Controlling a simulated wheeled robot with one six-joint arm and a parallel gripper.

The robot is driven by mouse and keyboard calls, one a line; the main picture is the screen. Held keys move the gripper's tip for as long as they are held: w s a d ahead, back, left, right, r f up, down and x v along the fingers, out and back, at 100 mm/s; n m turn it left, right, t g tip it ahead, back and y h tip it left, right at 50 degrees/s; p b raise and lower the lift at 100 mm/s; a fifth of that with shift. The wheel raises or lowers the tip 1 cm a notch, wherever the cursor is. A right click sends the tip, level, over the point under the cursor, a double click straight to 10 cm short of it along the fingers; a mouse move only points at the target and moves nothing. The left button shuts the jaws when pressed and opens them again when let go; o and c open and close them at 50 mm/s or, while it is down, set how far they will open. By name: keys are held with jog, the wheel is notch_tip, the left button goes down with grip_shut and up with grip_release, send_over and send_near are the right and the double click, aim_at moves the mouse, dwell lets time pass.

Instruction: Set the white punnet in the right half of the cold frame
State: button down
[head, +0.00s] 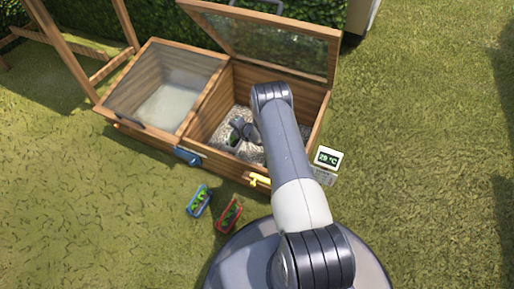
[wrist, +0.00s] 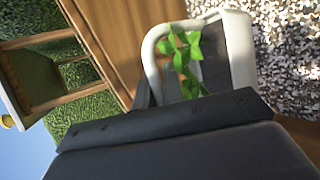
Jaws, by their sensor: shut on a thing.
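The wooden cold frame (head: 214,165) has two halves. Its right lid (head: 265,45) stands open and its left lid (head: 165,85) is closed. My arm reaches down into the right half, and my gripper (head: 236,138) is low inside it, near the gravel floor (head: 217,133). The white punnet (wrist: 152,62), with green seedlings (wrist: 183,55) in it, is at my jaws in the wrist view. The jaws are shut on it. In the head view the punnet is mostly hidden by my gripper, with a little green showing. Whether its base touches the gravel I cannot tell.
A blue punnet (head: 199,201) and a red punnet (head: 229,215) with plants stand on the grass before the frame. A blue latch (head: 187,157) and a yellow latch (head: 259,180) are on its front.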

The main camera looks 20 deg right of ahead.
aim_at(236, 140)
notch_tip(236, 140, down, 10)
jog(key=b, duration=0.4)
jog(key=shift+f+b, duration=0.25)
jog(key=shift+b, duration=0.05)
jog(key=shift+r, duration=0.1)
jog(key=c, duration=1.5)
grip_release()
jog(key=shift+s+d+r, duration=0.1)
jog(key=shift+r, duration=0.05)
jog(key=p+v, duration=0.5)
jog(key=v, duration=0.6)
jog(key=shift+s+d+r+p, duration=0.1)
jog(key=shift+s+d+p, duration=0.05)
jog(key=shift+s+p, duration=0.15)
